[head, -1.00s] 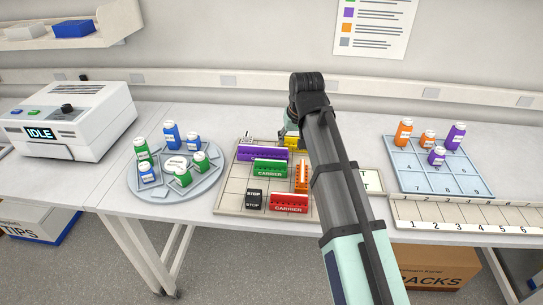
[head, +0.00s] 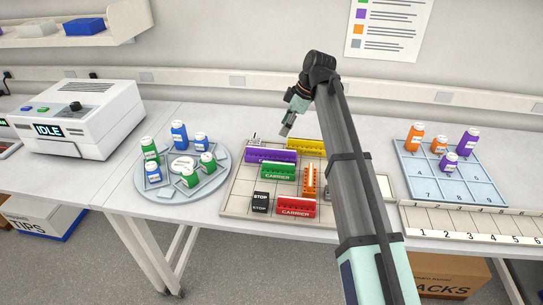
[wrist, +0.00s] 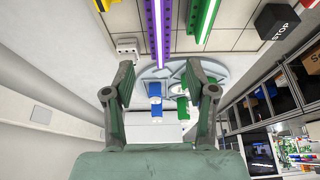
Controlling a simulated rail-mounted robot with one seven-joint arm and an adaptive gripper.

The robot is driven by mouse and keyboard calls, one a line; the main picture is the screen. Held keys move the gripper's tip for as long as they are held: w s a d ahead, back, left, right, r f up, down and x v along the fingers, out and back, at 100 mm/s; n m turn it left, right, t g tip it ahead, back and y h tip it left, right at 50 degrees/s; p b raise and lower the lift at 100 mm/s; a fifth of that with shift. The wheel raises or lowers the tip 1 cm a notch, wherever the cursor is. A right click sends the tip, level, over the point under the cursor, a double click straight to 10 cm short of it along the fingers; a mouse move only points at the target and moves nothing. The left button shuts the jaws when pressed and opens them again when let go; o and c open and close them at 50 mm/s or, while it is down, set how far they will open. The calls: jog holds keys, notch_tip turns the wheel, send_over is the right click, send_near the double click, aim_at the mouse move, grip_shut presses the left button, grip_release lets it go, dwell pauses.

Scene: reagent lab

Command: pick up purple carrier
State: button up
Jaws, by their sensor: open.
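The purple carrier (head: 270,155) lies flat near the back left of the gridded board (head: 235,206). In the wrist view it shows as a long purple bar (wrist: 159,30) at the top middle. My gripper (head: 287,129) hangs above the back edge of the board, beyond the purple carrier and apart from it. In the wrist view my gripper (wrist: 158,82) has its two fingers spread wide with nothing between them. The far ends of the carriers are cut off by the wrist frame's top edge.
The green carrier (head: 278,172) sits just in front, the yellow carrier (head: 306,146) to the right. Orange (head: 310,180) and red carriers (head: 296,208) and a black STOP block (head: 260,202) share the board. A small grey-white block (head: 255,140) stands behind. A bottle carousel (head: 218,180) is left.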

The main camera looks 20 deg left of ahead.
aim_at(271, 149)
jog(key=p+x, duration=0.2)
jog(key=x, duration=0.7)
jog(key=shift+f, duration=0.1)
jog(key=shift+a+p+x, duration=0.2)
jog(key=shift+p+x, duration=0.85)
jog(key=shift+x, duration=1.1)
jog(key=shift+a+f, duration=0.15)
jog(key=shift+f, duration=0.3)
grip_shut()
